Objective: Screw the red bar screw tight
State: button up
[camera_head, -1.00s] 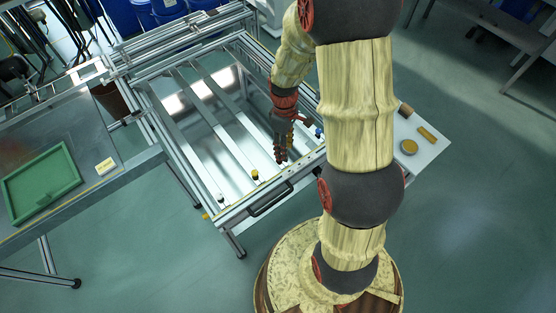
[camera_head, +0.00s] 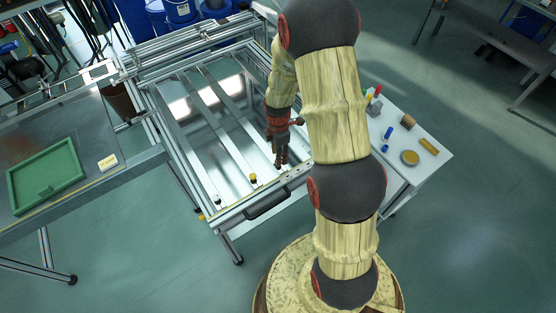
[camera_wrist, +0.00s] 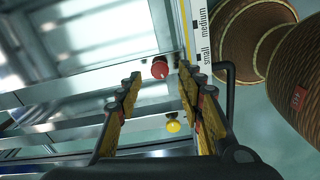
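The red bar screw (camera_wrist: 160,69) shows in the wrist view as a round red head at the panel frame's edge. It lies ahead of my gripper (camera_wrist: 159,76), between the lines of the two fingertips and nearer the left one. The fingers are apart and nothing is visibly held. In the head view my gripper (camera_head: 281,161) points down over the front side of the frame (camera_head: 232,212). The red screw cannot be made out there; my gripper seems to hide it. Whether the fingers touch the screw cannot be told.
A yellow screw (camera_head: 253,177) stands left of my gripper on the frame; it also shows in the wrist view (camera_wrist: 173,126). A black handle (camera_head: 268,204) juts from the front. A white side table (camera_head: 430,165) with small parts is at right. A green tray (camera_head: 47,178) lies left.

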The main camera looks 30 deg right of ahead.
jog(key=shift+f+b, duration=0.35)
jog(key=shift+f, duration=1.05)
jog(key=shift+c, duration=0.8)
jog(key=c, duration=0.8)
grip_shut()
